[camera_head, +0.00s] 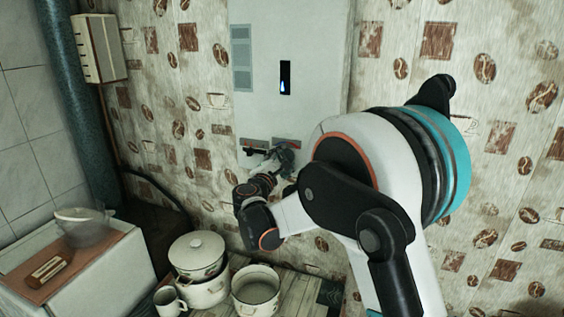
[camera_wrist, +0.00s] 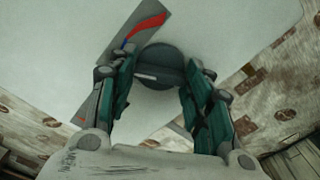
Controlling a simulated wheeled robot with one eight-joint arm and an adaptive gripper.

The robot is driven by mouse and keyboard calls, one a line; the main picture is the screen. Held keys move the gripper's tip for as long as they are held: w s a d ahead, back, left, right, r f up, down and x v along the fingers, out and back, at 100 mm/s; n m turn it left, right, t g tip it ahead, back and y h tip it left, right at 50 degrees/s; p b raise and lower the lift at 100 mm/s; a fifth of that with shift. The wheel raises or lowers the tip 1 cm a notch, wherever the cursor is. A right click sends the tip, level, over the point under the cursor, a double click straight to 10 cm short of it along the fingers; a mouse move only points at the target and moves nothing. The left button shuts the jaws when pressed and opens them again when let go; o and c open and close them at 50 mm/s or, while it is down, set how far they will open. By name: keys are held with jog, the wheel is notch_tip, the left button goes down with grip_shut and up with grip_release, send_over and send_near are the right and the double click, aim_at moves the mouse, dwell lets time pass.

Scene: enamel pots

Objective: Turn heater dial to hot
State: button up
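The white water heater (camera_head: 320,40) hangs on the wall, with a small blue flame in its dark window (camera_head: 285,78). In the wrist view its dark round dial (camera_wrist: 160,66) sits on a grey plate with a blue-to-red curved band (camera_wrist: 146,30). A pale mark on the dial points to the left, roughly toward the band's blue end. My gripper (camera_wrist: 160,72) has its fingers apart, one on each side of the dial; whether they touch it I cannot tell. In the head view my gripper (camera_head: 279,158) is at the heater's lower edge and hides part of the controls.
Below stand a lidded pot (camera_head: 196,250), an open pot (camera_head: 256,290) and a mug (camera_head: 169,300). A white cabinet (camera_head: 100,275) is at the left, near a dark vertical pipe (camera_head: 75,90).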

jog(key=shift+o, duration=0.2)
jog(key=shift+f+b, duration=0.1)
jog(key=shift+b, duration=0.25)
jog(key=m+b, duration=1)
jog(key=m, duration=0.7)
jog(key=shift+m+b, duration=0.35)
jog(key=shift+m, duration=0.05)
jog(key=o, duration=1)
jog(key=shift+o, duration=0.2)
jog(key=shift+s, duration=0.15)
